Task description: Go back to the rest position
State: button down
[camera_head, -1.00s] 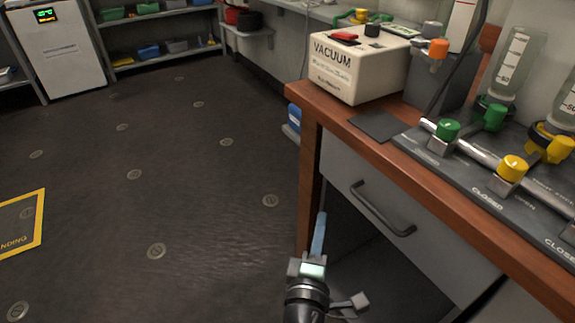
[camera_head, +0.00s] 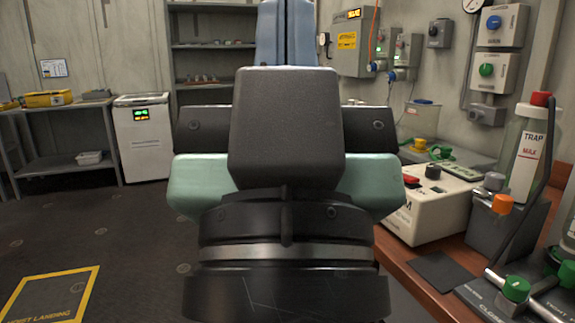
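My gripper (camera_head: 286,32) is raised upright right in front of the head camera and fills the middle of the picture. Its pale blue fingers point up, side by side with only a thin seam between them, so it looks shut. The fingers run up to the top edge, so their tips may be cut off. Nothing is seen held between them. The dark block and teal housing of my wrist hide the scene behind. The gripper is apart from the bench.
At right, a wooden-topped bench (camera_head: 416,286) carries a white vacuum box (camera_head: 425,212), valves and a trap bottle (camera_head: 525,155). Control boxes (camera_head: 500,70) hang on the wall. At left stand a white cabinet (camera_head: 143,140) and a shelf table (camera_head: 60,110). The floor with a yellow-framed marking (camera_head: 50,295) is clear.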

notch_tip(320, 180, up, 30)
jog(key=p, duration=2.6)
jog(key=shift+f+p, duration=0.25)
jog(key=shift+p, duration=0.15)
jog(key=shift+w, duration=0.1)
